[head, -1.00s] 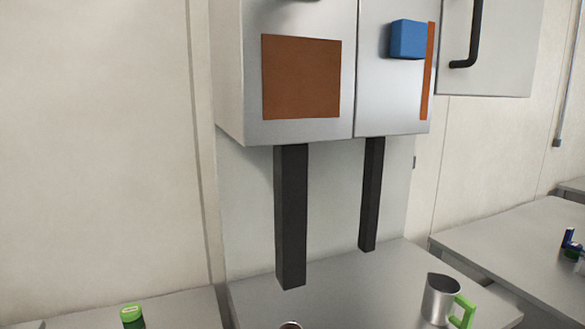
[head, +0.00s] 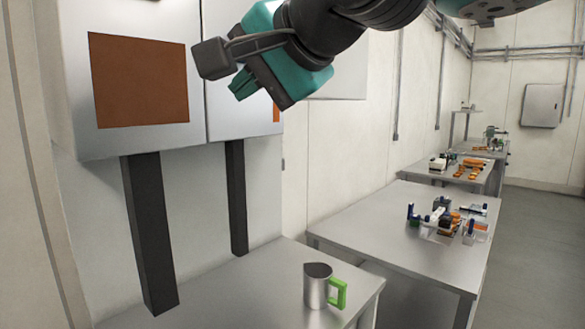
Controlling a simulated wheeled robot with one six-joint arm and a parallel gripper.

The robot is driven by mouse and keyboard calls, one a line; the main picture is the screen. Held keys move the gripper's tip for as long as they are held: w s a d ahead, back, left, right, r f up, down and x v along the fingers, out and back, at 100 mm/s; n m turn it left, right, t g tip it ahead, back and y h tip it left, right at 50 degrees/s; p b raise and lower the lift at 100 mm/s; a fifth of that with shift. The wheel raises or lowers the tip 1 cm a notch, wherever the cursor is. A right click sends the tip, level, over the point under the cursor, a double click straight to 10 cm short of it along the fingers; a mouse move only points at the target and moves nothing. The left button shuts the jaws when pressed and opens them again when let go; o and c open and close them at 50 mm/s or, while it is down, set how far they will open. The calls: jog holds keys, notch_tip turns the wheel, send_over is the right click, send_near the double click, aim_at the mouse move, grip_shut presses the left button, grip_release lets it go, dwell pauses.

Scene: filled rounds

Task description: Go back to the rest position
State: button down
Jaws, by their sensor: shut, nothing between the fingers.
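My gripper (head: 238,90) is in the head view at the upper middle, teal and black, on my dark arm coming in from the top right. Its fingers look close together with nothing between them. It is in front of the grey cabinet (head: 222,118), covering much of the right door, including the place of the blue block, which does not show. It is well above the table and apart from the mug.
A metal mug (head: 316,287) with a green handle stands on the near table (head: 235,292), below the cabinet. Dark posts (head: 150,235) stand under the cabinet. A second table (head: 365,225) holds several small items. Open floor (head: 530,240) lies at the right.

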jog(key=s+d+f+n+g+h+b, duration=0.1)
jog(key=d+f+n, duration=0.1)
jog(key=d+f, duration=0.3)
jog(key=s+d+f+n+g+h, duration=0.1)
jog(key=d+f+g+h, duration=0.15)
jog(key=f, duration=0.55)
jog(key=s+d+f+n+g+h+b, duration=0.1)
jog(key=s+d+f+n+g, duration=0.1)
jog(key=s+d+f, duration=0.5)
jog(key=s+d+f+n+g+h, duration=0.1)
jog(key=s+d+f+n+g, duration=0.2)
jog(key=s+d+f+n, duration=0.2)
jog(key=s+d+f, duration=0.1)
jog(key=s+f, duration=0.2)
jog(key=f, duration=0.3)
jog(key=shift+s+d+f+g+b, duration=0.2)
jog(key=shift+d+f+g+b, duration=0.05)
jog(key=shift+d+g+b, duration=0.15)
